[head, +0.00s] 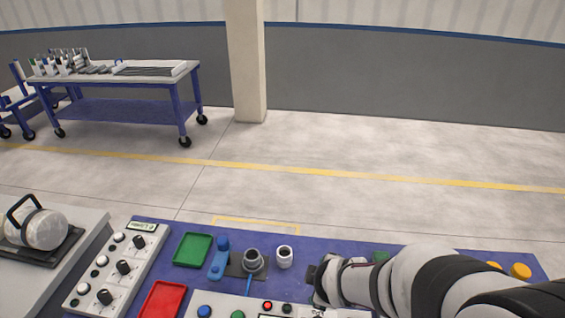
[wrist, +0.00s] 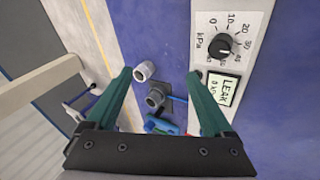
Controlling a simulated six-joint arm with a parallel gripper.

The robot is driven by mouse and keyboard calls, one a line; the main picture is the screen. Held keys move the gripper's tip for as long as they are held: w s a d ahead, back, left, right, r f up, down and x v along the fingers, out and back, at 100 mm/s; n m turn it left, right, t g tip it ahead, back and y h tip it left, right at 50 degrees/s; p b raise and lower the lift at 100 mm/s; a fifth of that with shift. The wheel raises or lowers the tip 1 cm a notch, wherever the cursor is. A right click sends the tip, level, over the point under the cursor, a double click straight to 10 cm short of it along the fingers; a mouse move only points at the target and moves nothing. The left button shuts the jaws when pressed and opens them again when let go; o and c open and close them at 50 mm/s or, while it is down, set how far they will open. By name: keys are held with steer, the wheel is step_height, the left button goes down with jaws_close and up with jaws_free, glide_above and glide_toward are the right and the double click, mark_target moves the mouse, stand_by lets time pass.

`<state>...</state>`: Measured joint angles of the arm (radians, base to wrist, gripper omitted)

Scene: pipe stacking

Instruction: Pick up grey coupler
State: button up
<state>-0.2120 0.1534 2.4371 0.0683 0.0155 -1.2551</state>
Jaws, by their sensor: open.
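A light grey, ring-shaped coupler (head: 284,257) stands on the blue bench top in the head view, just right of a darker grey pipe fitting (head: 253,259) on a dark plate. In the wrist view the light coupler (wrist: 146,70) and the darker fitting (wrist: 155,98) both appear between the fingers in the picture, apart from them. My gripper (wrist: 160,87) is open and empty, with its green fingers spread wide. In the head view my arm covers the bench right of the coupler, and the fingers are hard to make out there.
A green tray (head: 193,250) and a red tray (head: 163,300) are further left. A knob panel (head: 118,268) stands at the left.

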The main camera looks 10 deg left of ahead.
mark_target(254, 261)
steer(key=w+a+f+n+t+y, duration=0.1)
steer(key=w+a+f+n+t, duration=0.1)
steer(key=n, duration=0.6)
steer(key=w+a+f+n+t+y, duration=0.1)
steer(key=w+a+f+n+y, duration=0.1)
steer(key=a+f+n, duration=0.2)
steer(key=w+a+f+n+t+y, duration=0.2)
steer(key=a+n, duration=0.6)
steer(key=n, duration=0.6)
steer(key=shift+w+a+f+t, duration=0.1)
steer(key=shift+f+t, duration=0.05)
steer(key=shift+f, duration=0.3)
steer(key=shift+w+a+f+t, duration=0.1)
steer(key=shift+f+t, duration=0.05)
steer(key=shift+f, duration=0.3)
steer(key=shift+y, duration=0.3)
steer(key=x, duration=0.6)
steer(key=shift+w+a+f, duration=0.1)
steer(key=shift+w+a, duration=0.1)
steer(key=shift+w, duration=0.15)
jaws_close()
